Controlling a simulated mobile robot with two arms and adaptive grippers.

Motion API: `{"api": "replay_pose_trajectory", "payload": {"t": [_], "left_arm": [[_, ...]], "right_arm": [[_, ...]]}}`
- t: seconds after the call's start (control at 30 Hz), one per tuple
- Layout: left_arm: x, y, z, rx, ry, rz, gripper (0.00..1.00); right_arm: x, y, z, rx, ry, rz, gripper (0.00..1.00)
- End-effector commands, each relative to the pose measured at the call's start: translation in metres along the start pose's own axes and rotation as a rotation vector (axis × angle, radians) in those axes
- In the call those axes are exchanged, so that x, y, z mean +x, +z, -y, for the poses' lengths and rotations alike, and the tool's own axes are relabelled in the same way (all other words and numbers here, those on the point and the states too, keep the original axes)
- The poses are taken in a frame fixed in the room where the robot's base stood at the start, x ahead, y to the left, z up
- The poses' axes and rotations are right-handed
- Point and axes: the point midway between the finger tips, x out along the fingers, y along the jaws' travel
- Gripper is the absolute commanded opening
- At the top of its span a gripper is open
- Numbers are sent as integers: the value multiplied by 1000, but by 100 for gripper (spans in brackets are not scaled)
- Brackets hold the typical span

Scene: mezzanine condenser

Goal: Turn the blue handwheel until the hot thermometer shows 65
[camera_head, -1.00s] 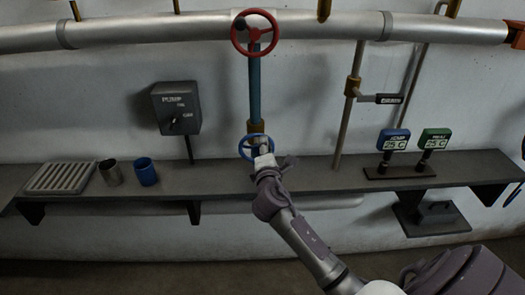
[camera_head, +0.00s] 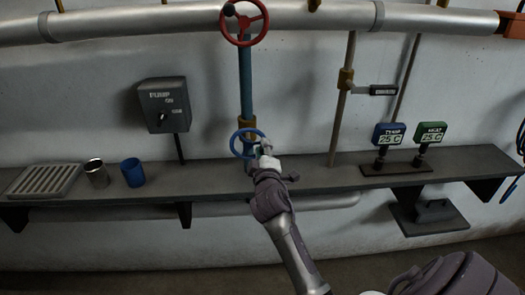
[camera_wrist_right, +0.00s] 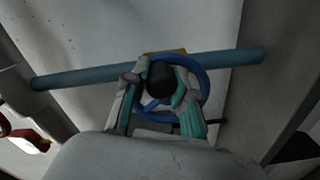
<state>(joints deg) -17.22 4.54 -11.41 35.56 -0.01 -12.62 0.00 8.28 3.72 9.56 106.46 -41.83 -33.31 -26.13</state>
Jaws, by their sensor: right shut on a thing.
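The blue handwheel (camera_head: 235,143) sits low on the blue vertical pipe, just above the shelf. My right gripper (camera_head: 265,151) is at the right side of its rim. In the right wrist view the blue rim (camera_wrist_right: 206,72) shows behind the fingers, and my right gripper (camera_wrist_right: 160,92) is shut on the wheel's black knob (camera_wrist_right: 160,77). Two thermometers stand on the shelf at right, a blue one (camera_head: 390,134) and a green one (camera_head: 431,133). Both read 25 C. Their small labels are hard to read, so I cannot tell which is hot. My left gripper is out of view.
A red handwheel (camera_head: 243,22) is higher on the same pipe. A grey pump switch box (camera_head: 164,105) is on the wall at left. A grating (camera_head: 43,181), a metal cup (camera_head: 96,173) and a blue cup (camera_head: 132,173) stand on the shelf's left part. The shelf between handwheel and thermometers is mostly clear.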

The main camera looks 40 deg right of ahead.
Motion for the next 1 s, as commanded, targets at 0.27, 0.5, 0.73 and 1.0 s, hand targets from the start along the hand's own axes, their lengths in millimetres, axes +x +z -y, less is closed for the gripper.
{"api": "replay_pose_trajectory", "payload": {"t": [0.27, 0.5, 0.73, 1.0], "left_arm": [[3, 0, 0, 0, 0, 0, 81], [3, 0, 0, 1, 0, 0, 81], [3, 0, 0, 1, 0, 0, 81], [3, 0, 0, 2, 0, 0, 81]], "right_arm": [[0, 2, 4, 42, -5, 3, 0], [0, 2, 4, 43, -5, 3, 0], [0, 2, 4, 42, -4, 3, 47], [0, 1, 2, 42, -2, 1, 52]]}}
